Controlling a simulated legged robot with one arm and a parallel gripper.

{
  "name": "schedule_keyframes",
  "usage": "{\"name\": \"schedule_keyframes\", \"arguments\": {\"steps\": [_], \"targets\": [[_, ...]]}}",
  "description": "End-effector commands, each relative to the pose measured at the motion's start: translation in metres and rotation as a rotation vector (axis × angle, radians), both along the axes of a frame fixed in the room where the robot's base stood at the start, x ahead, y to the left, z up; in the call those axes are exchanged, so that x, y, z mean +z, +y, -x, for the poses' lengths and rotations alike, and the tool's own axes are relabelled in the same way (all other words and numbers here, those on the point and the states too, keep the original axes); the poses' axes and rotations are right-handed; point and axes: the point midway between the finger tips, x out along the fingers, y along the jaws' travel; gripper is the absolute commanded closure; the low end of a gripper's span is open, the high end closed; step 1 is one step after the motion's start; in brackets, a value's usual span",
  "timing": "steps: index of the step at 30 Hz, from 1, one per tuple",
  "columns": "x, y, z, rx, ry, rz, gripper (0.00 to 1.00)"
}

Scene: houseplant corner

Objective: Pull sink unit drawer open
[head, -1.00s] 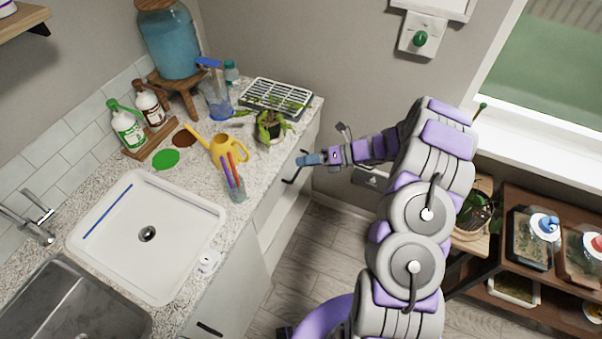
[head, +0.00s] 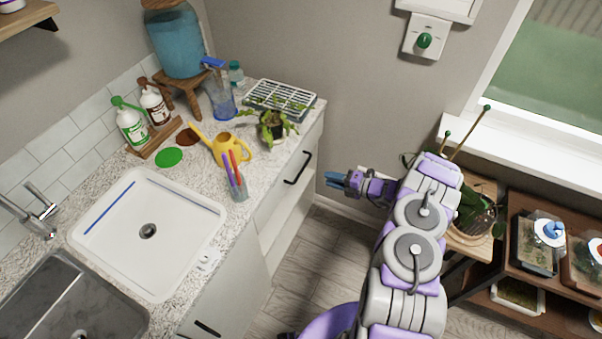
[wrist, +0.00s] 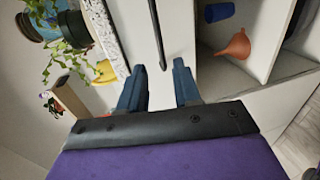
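The sink unit drawer (head: 272,203) is a pale front under the speckled counter, and it looks closed, flush with the unit. Its black bar handle (head: 298,168) is bare. In the wrist view the handle (wrist: 158,35) runs lengthwise ahead of the gap between my fingers, against the white drawer front (wrist: 138,25). My gripper (head: 329,179) is out in front of the drawer, to the right of the handle and apart from it. In the wrist view my gripper (wrist: 159,75) has its two blue fingers spread with nothing between them.
A plant (head: 270,127), a yellow watering can (head: 228,148) and a pen cup (head: 238,188) stand on the counter above. A shelf rack (head: 515,212) stands at right.

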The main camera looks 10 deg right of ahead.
Motion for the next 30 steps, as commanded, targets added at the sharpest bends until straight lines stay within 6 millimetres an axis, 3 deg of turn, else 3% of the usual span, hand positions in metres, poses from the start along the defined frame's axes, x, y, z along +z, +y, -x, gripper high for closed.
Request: {"name": "schedule_keyframes", "arguments": {"steps": [15, 22, 30], "targets": [[-0.022, 0.080, -0.056, 0.005, -0.001, -0.003, 0.67], [-0.026, 0.099, -0.071, 0.002, -0.001, -0.002, 0.67], [-0.026, 0.103, -0.074, 0.001, -0.002, -0.003, 0.67]]}}
